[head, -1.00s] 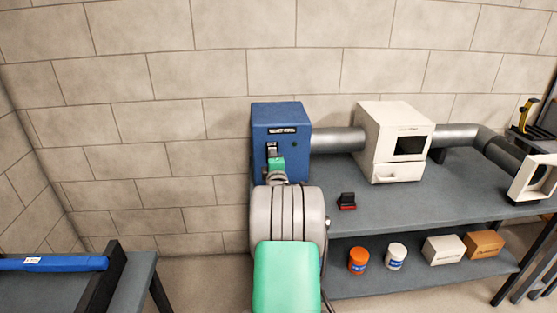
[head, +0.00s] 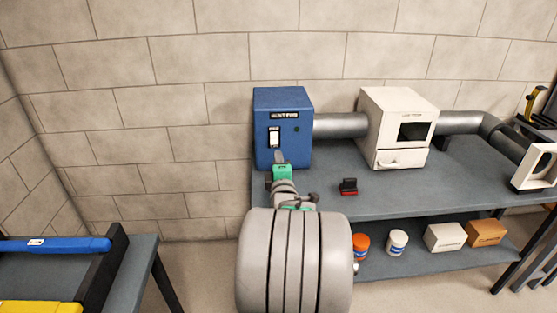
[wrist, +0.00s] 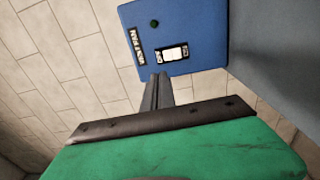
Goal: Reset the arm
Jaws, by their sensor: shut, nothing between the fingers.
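My arm reaches forward from the bottom of the head view to the blue box on the grey bench. My gripper (head: 279,158) is shut and empty, in front of the lower face of the blue box (head: 262,148). In the wrist view the closed fingers (wrist: 157,92) point at the front of the blue box (wrist: 200,25), just below its white switch panel (wrist: 172,53). The panel also shows in the head view (head: 273,138). I cannot tell whether the fingertips touch the box.
A grey duct (head: 340,125) joins the blue box to a white cabinet (head: 378,130). A small black and red object (head: 348,187) lies on the bench (head: 400,194). Tubs and cartons stand on the lower shelf. A side table at left holds a blue bar (head: 60,244) and a yellow one (head: 40,307).

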